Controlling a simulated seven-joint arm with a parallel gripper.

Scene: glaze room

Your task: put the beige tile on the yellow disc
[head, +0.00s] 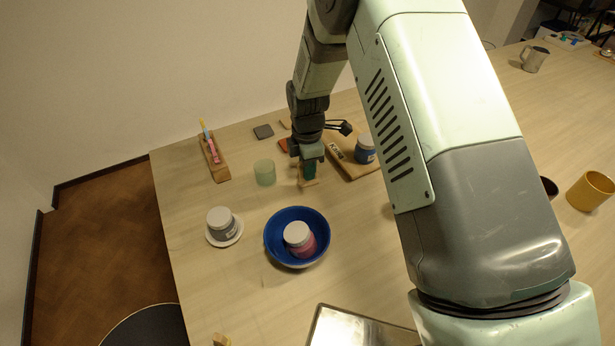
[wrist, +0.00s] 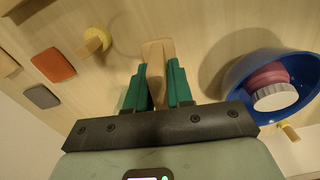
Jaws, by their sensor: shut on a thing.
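My gripper (head: 309,173) points down over the table, left of my arm in the head view. In the wrist view its green fingers (wrist: 158,75) are shut on the beige tile (wrist: 158,51), which sticks out past the fingertips. The beige tile also shows below the fingers in the head view (head: 307,184). I cannot tell whether it touches the table. A small round yellow piece, apparently the yellow disc (wrist: 96,39), is to the left of the tile in the wrist view, apart from it. I cannot make out the disc in the head view; my gripper probably hides it.
A blue bowl (head: 273,252) holding a pink jar (head: 299,239) stands in front of my gripper. A green cup (head: 265,173) stands left. A board (head: 347,158) with a blue jar (head: 365,150) lies right. A grey tile (head: 263,132) and a red-orange tile (wrist: 53,65) lie behind.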

